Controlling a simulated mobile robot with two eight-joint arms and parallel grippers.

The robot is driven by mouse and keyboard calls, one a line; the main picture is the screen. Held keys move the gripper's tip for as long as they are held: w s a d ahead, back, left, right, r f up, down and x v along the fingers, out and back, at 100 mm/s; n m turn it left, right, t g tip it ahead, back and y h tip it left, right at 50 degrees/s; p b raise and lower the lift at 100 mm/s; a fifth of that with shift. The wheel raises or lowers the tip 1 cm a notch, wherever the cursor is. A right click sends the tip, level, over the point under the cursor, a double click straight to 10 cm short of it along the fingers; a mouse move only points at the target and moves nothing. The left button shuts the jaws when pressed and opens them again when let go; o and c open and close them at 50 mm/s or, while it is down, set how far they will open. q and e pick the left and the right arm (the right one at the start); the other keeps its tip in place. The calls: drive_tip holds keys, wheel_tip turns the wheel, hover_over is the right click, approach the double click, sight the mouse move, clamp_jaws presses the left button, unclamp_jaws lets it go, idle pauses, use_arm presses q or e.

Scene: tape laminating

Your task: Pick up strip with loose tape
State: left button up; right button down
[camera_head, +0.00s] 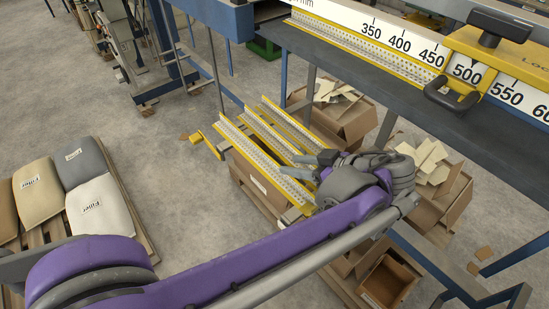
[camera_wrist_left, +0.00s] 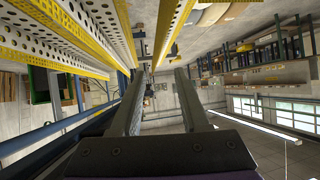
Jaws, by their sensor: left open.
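Several yellow-edged, perforated metal strips (camera_head: 247,150) lie side by side, slanting across a cardboard box (camera_head: 262,186) on the floor in the head view. In the left wrist view, perforated strips with yellow edges (camera_wrist_left: 88,22) fill the upper left, close to the fingers. I cannot tell which strip has loose tape. My left gripper (camera_head: 306,166) is at the near right end of the strips, its fingers apart with nothing seen held. Its two fingers also show in the left wrist view (camera_wrist_left: 160,74). My arm hides part of the box and the strips' near ends. My right gripper is not in view.
A workbench with a white ruler (camera_head: 400,42), a yellow slider (camera_head: 495,52) and another perforated strip (camera_head: 375,48) spans the upper right. Open cardboard boxes of scraps (camera_head: 345,112) stand under it. Filler bags (camera_head: 98,203) lie on a pallet at left.

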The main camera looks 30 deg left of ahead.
sight(266, 154)
use_arm(q)
drive_tip(key=shift+n, duration=0.4)
drive_tip(key=x, duration=0.3)
drive_tip(key=w+b+x, duration=0.1)
drive_tip(key=x, duration=0.1)
drive_tip(key=shift+w+a+r, duration=0.15)
drive_tip(key=shift+a, duration=0.25)
drive_tip(key=x, duration=0.4)
drive_tip(key=shift+w+a+r+b, duration=0.1)
drive_tip(key=shift+a+b, duration=0.3)
drive_tip(key=shift+a, duration=0.05)
clamp_jaws()
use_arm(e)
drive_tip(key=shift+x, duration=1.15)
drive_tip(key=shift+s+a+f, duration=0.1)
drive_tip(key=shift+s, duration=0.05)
